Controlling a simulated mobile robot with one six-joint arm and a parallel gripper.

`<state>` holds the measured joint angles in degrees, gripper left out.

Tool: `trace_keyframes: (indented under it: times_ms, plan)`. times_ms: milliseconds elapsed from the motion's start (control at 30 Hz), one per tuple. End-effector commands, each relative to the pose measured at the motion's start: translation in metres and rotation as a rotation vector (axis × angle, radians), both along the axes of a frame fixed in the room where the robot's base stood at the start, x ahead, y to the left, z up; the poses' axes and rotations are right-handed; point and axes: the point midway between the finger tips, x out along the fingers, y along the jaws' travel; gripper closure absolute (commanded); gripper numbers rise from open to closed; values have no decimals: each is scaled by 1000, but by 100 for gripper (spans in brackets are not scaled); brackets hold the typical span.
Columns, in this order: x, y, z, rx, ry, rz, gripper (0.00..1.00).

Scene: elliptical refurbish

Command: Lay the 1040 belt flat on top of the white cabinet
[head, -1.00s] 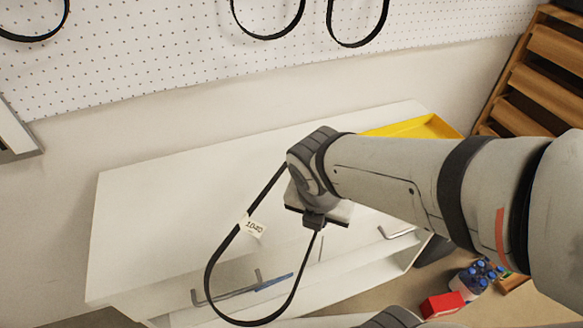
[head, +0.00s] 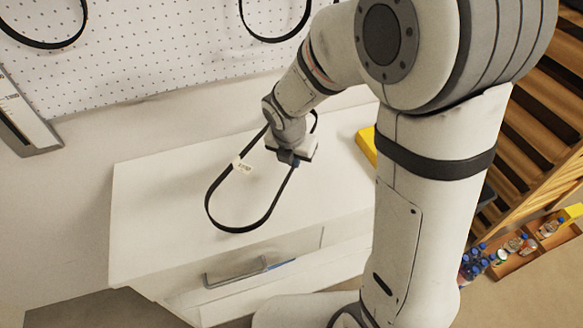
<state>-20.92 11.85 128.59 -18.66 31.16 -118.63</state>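The 1040 belt (head: 211,208) is a black loop with a white label, seen in the head view over the top of the white cabinet (head: 150,210). My gripper (head: 291,160) is shut on the belt at its right side, and the loop hangs out to the left and toward the front. The belt appears tilted, with its lower end near the cabinet's front part. I cannot tell whether it touches the surface. Part of the loop is hidden behind my wrist, and the fingertips are small in view.
A yellow tray (head: 366,146) sits at the cabinet's right end, partly hidden by my arm. Other belts (head: 45,44) hang on the white pegboard (head: 150,50) behind. The cabinet top's left part is clear. Bottles (head: 474,262) and a wooden rack (head: 545,120) stand at right.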

Motion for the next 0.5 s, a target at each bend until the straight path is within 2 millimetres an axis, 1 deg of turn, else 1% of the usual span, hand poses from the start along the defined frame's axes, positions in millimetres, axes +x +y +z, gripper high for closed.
trace_keyframes:
  times_ms: [33, 100, 267, 433, 500]
  plan:
    - [-1, 0, -8, 0, 2, 1, 100]
    - [-1, 0, -14, -1, 2, 2, 100]
    - [0, 0, -23, 0, 0, -1, 100]
    - [-1, -1, -49, -1, 3, 1, 100]
    - [1, 0, -55, 0, 1, 0, 100]
